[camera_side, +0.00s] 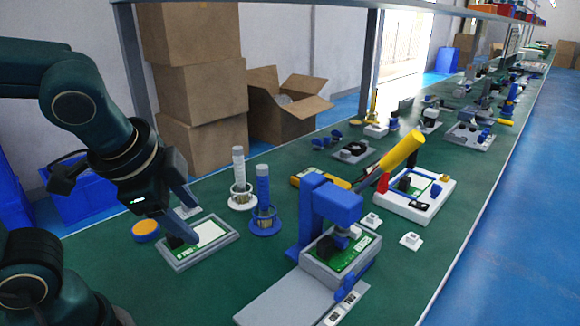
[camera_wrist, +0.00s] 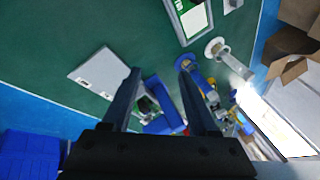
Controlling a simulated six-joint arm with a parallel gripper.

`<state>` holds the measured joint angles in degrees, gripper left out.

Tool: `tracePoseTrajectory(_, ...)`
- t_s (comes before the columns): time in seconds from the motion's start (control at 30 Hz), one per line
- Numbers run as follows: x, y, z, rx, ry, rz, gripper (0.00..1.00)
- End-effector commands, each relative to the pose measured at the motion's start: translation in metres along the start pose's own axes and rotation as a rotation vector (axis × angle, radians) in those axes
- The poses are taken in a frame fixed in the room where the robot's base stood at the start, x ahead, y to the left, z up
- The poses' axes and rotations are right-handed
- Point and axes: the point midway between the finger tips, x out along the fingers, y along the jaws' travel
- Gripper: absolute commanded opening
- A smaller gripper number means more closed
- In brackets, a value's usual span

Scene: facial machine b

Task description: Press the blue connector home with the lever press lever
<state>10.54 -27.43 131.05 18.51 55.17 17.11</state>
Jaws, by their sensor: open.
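The lever press (camera_side: 330,205) is a blue frame at the centre right of the side view, with a long lever ending in a yellow handle (camera_side: 404,150) that slopes up to the right. A green circuit board (camera_side: 357,258) sits in a grey fixture (camera_side: 316,262) under the press head. I cannot pick out the blue connector; the press head covers part of the board. My gripper (camera_side: 192,222) is open and empty, left of the press, above a board tray (camera_side: 228,238). In the wrist view the press (camera_wrist: 165,122) shows partly between and behind the fingers (camera_wrist: 160,80).
A blue tube holder (camera_side: 263,222) and a white tube holder (camera_side: 241,198) stand between my gripper and the press. A yellow tool (camera_side: 305,181) lies behind the press. A white fixture (camera_side: 400,207) stands to its right.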

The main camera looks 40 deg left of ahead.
Motion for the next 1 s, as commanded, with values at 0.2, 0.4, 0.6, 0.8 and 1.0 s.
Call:
tracePoseTrajectory(0.2, 0.016, -0.038, -0.048, 0.767, -0.138, -0.204, 0.59)
tracePoseTrajectory(0.4, 0.024, -0.055, -0.122, 1.423, -0.296, -0.448, 0.59)
tracePoseTrajectory(0.6, 0.018, -0.033, -0.212, 1.992, -0.517, -0.768, 0.59)
tracePoseTrajectory(0.8, 0.004, 0.005, -0.273, 2.307, -0.755, -1.062, 0.59)
tracePoseTrajectory(1.0, -0.004, 0.013, -0.293, 2.39, -0.896, -1.199, 0.59)
